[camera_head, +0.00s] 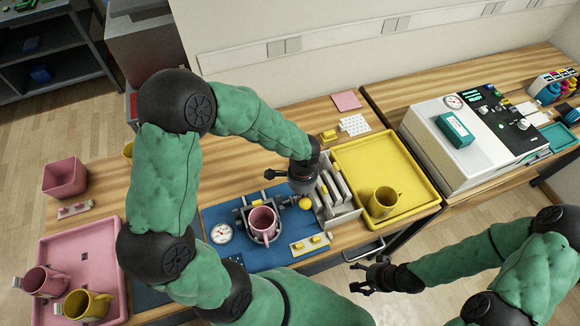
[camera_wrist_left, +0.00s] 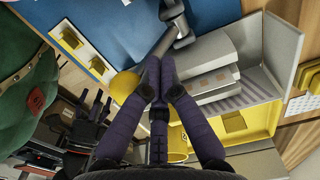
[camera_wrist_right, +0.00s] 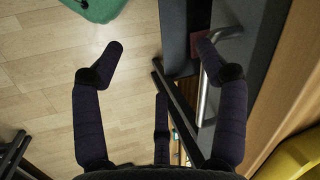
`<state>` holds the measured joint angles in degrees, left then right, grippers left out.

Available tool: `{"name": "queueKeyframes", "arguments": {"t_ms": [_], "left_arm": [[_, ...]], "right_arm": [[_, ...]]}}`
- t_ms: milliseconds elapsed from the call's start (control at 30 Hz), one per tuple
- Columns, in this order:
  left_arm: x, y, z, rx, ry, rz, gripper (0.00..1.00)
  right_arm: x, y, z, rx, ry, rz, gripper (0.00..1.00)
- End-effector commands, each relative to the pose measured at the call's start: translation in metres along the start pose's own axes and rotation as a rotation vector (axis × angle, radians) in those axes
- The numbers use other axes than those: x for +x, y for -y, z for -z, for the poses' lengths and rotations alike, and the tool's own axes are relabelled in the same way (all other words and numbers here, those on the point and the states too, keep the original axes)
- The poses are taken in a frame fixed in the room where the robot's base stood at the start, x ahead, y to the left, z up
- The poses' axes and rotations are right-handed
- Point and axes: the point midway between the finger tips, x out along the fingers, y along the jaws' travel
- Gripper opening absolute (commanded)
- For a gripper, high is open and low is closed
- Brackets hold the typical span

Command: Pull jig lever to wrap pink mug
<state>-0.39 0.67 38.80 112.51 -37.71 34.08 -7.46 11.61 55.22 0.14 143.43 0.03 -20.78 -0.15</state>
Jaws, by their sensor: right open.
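The pink mug (camera_head: 262,222) stands in the grey jig (camera_head: 243,215) on the blue mat (camera_head: 285,258). A yellow ball (camera_head: 305,203), seemingly the lever knob, is right of the mug. My right gripper (camera_head: 362,276) is open and empty in front of the table, near the drawer handle (camera_wrist_right: 207,85).
A grey rack (camera_head: 340,205) stands right of the jig, beside a yellow tray (camera_head: 410,195) with a yellow mug (camera_head: 383,202). A white dial gauge (camera_head: 221,233) is left. A pink tray (camera_head: 110,255) holds mugs at far left. A white machine (camera_head: 465,150) stands right.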

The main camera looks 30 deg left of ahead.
Motion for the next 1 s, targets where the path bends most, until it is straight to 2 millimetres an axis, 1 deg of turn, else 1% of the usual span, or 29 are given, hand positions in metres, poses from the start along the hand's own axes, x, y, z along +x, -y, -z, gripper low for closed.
{"name": "queueKeyframes", "arguments": {"t_ms": [167,1000], "left_arm": [[-0.007,0.001,0.000,-0.001,0.000,0.000,0.00],[-0.064,0.011,0.000,-0.001,0.000,0.000,0.00]], "right_arm": [[-0.005,0.002,0.000,0.000,0.000,0.000,0.73],[-0.050,0.018,-0.002,0.000,0.000,0.000,0.73]]}}
